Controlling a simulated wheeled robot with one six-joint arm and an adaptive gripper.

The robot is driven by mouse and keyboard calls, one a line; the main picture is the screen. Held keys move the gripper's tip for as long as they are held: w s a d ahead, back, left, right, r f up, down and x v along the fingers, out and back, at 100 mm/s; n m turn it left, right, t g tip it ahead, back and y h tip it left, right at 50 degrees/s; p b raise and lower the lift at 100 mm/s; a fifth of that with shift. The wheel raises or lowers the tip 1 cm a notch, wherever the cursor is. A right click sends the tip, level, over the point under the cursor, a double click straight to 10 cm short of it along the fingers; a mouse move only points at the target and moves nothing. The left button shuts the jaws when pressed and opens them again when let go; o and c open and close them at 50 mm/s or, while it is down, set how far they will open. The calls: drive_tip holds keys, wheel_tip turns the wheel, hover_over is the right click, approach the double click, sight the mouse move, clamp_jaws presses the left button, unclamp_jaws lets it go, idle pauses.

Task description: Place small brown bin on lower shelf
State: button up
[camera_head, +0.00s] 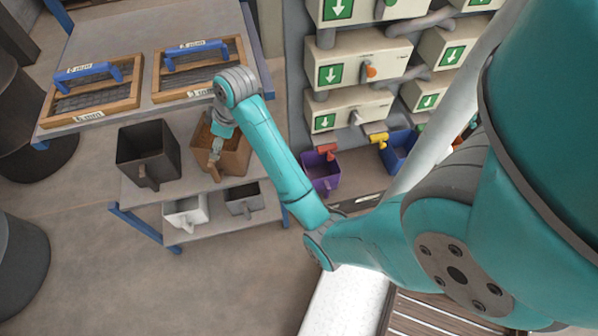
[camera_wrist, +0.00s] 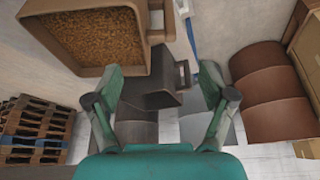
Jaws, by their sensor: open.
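The small brown bin (camera_head: 236,158) stands on the blue-framed rack, right of a dark bin and above the small bins on the lower shelf (camera_head: 205,230). In the wrist view the brown bin (camera_wrist: 122,68) is large at the upper left, filled with brown grains, its handle (camera_wrist: 160,22) on its right side. My gripper (camera_head: 216,150) is in front of the brown bin in the head view, covering part of it. In the wrist view my gripper (camera_wrist: 158,78) is open, with nothing held between its fingers. The handle appears beyond the fingertips.
A dark bin (camera_head: 148,155) stands left of the brown bin. A white bin (camera_head: 185,212) and a grey bin (camera_head: 244,199) occupy the lower shelf. Wooden-framed sieves (camera_head: 92,93) lie on top. A purple bin (camera_head: 321,174) and blue bin (camera_head: 397,150) are to the right.

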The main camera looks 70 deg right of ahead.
drive_tip(key=s+a+f+m+t+h, duration=0.25)
drive_tip(key=s+a+f+t, duration=0.25)
drive_tip(key=s+a+f, duration=0.85)
drive_tip(key=s+a+r+t, duration=0.2)
drive_tip(key=s+a+r, duration=0.1)
drive_tip(key=s+r, duration=0.5)
drive_tip(key=s+a+r+t+y, duration=0.1)
drive_tip(key=s+a+r+t, duration=0.2)
drive_tip(key=s+r, duration=0.6)
drive_tip(key=s, duration=0.6)
drive_tip(key=shift+a+r+m, duration=0.2)
drive_tip(key=shift+a+m, duration=0.05)
drive_tip(key=shift+m, duration=0.1)
